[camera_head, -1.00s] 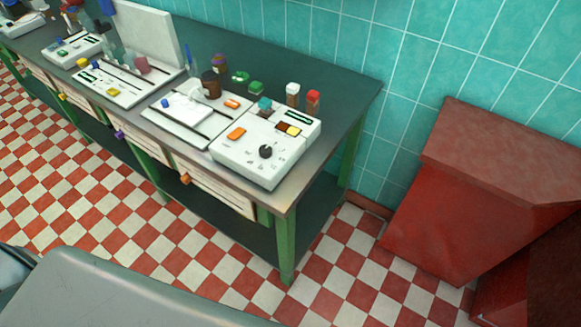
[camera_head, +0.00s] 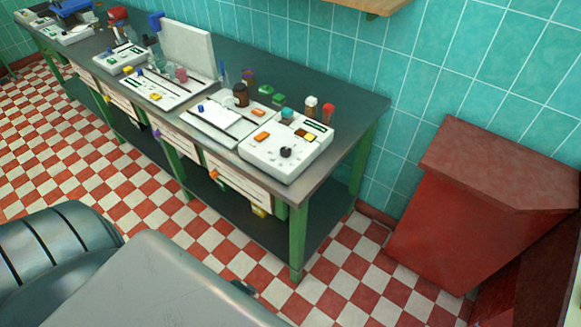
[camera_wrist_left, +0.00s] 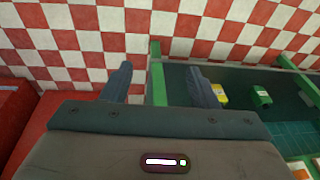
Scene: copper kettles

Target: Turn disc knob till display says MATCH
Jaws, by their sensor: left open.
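A black disc knob (camera_head: 287,152) sits on the top of a white device (camera_head: 268,161) at the near right end of the green bench. A small dark display (camera_head: 326,128) is at the device's back right; its text is too small to read. Orange and yellow buttons are also on this device. My left gripper (camera_wrist_left: 160,84) is open and empty in the left wrist view, with its two dark fingers apart above the floor beside the bench. It is away from the knob, which the wrist view does not show. My right gripper is not in view.
The bench (camera_head: 349,104) carries more white devices, bottles and coloured caps to the left. A red slanted cabinet (camera_head: 450,225) stands right of it, with checkered floor between. Yellow (camera_wrist_left: 220,95) and green (camera_wrist_left: 261,97) items show near the bench's underside in the wrist view.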

